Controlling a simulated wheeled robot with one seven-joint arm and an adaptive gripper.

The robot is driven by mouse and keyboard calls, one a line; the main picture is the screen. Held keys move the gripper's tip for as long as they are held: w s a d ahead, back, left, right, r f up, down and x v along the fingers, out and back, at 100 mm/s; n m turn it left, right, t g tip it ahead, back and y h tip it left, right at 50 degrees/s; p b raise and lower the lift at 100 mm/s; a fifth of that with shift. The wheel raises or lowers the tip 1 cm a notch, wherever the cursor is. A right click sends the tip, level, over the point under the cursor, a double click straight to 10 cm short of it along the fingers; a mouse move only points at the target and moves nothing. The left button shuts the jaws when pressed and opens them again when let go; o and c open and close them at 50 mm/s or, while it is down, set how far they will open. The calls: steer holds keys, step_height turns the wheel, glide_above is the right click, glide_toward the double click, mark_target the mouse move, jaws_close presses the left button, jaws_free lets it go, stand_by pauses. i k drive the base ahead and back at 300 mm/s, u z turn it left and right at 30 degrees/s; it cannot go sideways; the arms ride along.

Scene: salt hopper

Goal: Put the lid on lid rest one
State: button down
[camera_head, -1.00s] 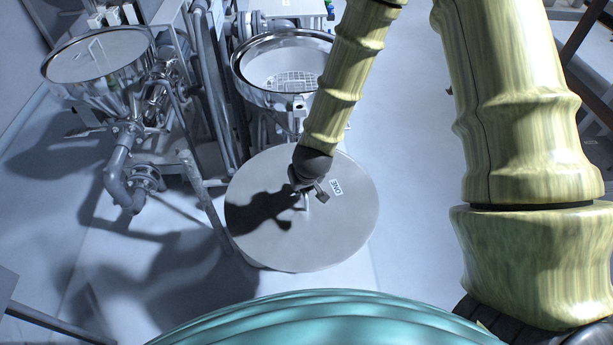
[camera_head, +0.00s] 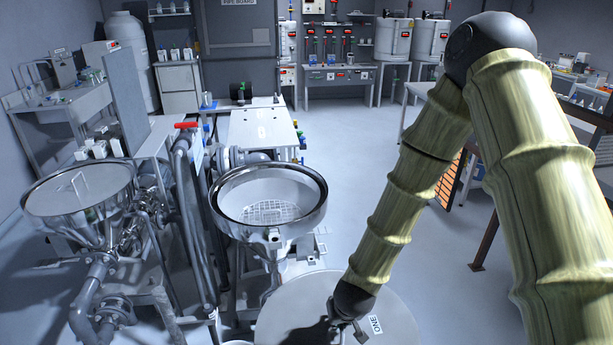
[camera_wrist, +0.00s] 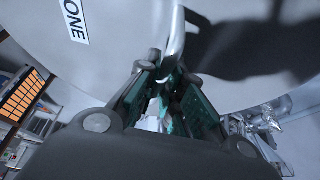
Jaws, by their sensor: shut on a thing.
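The lid (camera_head: 395,308) is a wide, pale grey disc at the bottom of the head view, cut off by the picture's edge. A white label reading ONE (camera_head: 375,324) shows on the pale surface right of the handle. My gripper (camera_head: 345,328) is over the disc's middle, shut on the lid's upright metal handle. In the wrist view the handle (camera_wrist: 176,40) runs down between the jaws, and the pale disc (camera_wrist: 120,45) fills the upper part. I cannot make out lid rest one as separate from this disc, nor what lies under it.
An open steel hopper (camera_head: 228,222) with a grid inside stands just behind the disc. A second hopper (camera_head: 38,205), its top covered, stands at the left among pipes (camera_head: 187,225). Open floor (camera_head: 345,175) lies beyond to the right, with benches at the back.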

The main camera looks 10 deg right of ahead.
mark_target(262, 132)
steer(key=z, duration=1.1)
steer(key=i, duration=4.8)
steer(key=u, duration=1.45)
steer(key=i, duration=1.55)
